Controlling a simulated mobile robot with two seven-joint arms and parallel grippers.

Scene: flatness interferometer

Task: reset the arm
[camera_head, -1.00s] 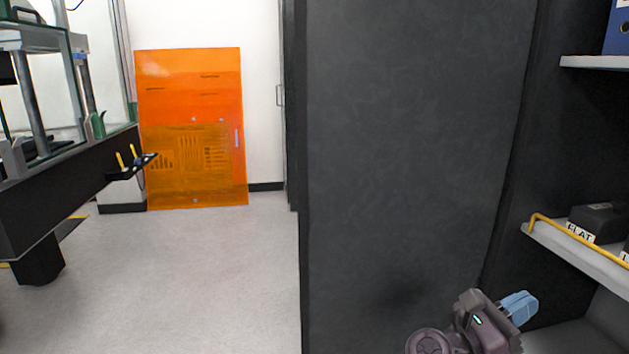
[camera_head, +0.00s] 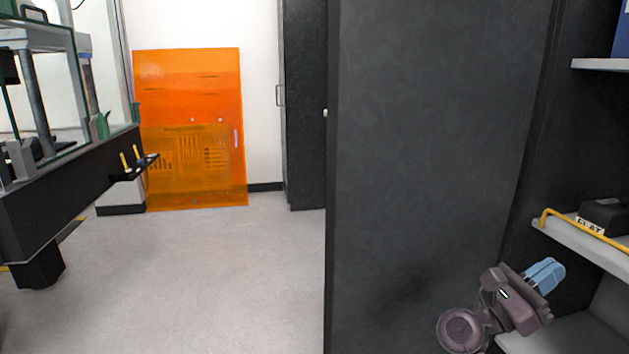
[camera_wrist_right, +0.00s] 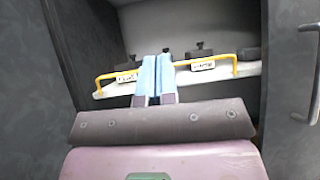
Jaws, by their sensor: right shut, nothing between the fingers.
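My right gripper (camera_head: 545,272) is at the lower right of the head view, in front of the dark cabinet's opening. Its blue fingers are together and hold nothing. In the right wrist view the fingers (camera_wrist_right: 153,78) point toward a shelf inside the cabinet. My left gripper is not in either view.
The cabinet's dark side panel (camera_head: 425,150) stands close on the left of my right gripper. A shelf with a yellow rail (camera_head: 580,225) holds a black item labelled FLAT (camera_head: 603,214). An orange panel (camera_head: 190,130) leans at the far wall. The grey floor (camera_head: 210,280) is clear.

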